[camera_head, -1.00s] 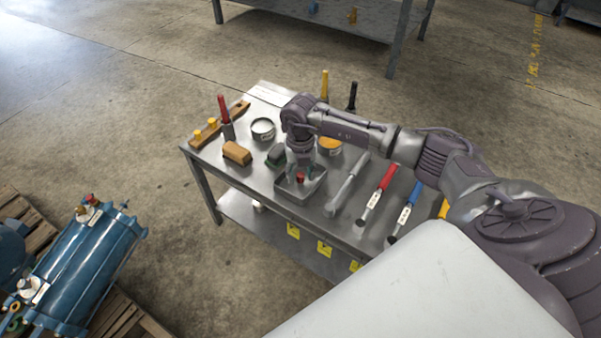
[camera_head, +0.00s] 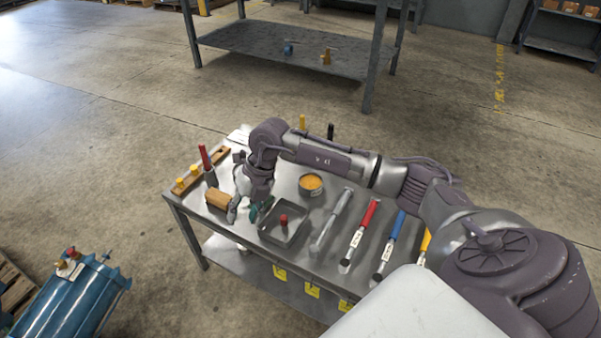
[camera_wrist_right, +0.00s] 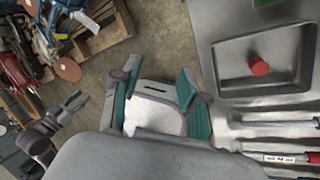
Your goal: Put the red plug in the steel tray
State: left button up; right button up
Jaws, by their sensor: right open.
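The red plug (camera_head: 284,219) stands inside the steel tray (camera_head: 262,232), a shallow square tray on the metal table. The wrist view also shows the plug (camera_wrist_right: 259,67) near the middle of the tray floor, with the tray wall (camera_wrist_right: 221,62) around it. My right gripper (camera_head: 246,211) is open and empty, left of the tray and apart from the plug. Its teal-edged fingers (camera_wrist_right: 158,97) are spread in the wrist view. What seems to be my left gripper (camera_wrist_right: 75,101) is small at the left of the wrist view; its jaw state is unclear.
A wooden block (camera_head: 217,200) lies close left of my right gripper. A tin with orange contents (camera_head: 310,184) stands behind the tray. Several tools, including a red-handled one (camera_head: 368,215), lie right of it. A rack with yellow plugs (camera_head: 187,179) is at the table's left.

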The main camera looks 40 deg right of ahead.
jog(key=s+a+r+t+y, duration=0.15)
jog(key=a+y, duration=0.25)
jog(key=a, duration=0.4)
jog(key=a+r+t+y, duration=0.1)
jog(key=a+r+y, duration=0.25)
jog(key=a, duration=0.45)
notch_tip(320, 180, up, 7)
jog(key=w+m+t+y, duration=0.2)
jog(key=m+t+y, duration=0.2)
jog(key=m+t, duration=0.45)
jog(key=w+d+f+m+t+h, duration=0.2)
jog(key=d+f+m+t+h, duration=0.3)
jog(key=d+m+h, duration=0.6)
jog(key=s+d+f+m+g+h, duration=0.4)
jog(key=s+f+m+h, duration=0.25)
jog(key=f+m, duration=0.35)
jog(key=s+f+g, duration=0.4)
jog(key=s+f, duration=0.2)
jog(key=s, duration=0.4)
jog(key=s+f+m+g+y, duration=0.1)
jog(key=s+f+g, duration=0.4)
jog(key=s, duration=0.5)
notch_tip(320, 180, down, 2)
jog(key=shift+s+f+g+y, duration=0.15)
jog(key=shift+s+g+y, duration=0.15)
jog(key=shift+s, duration=0.05)
jog(key=shift+a+m, duration=0.1)
jog(key=shift+m, duration=0.15)
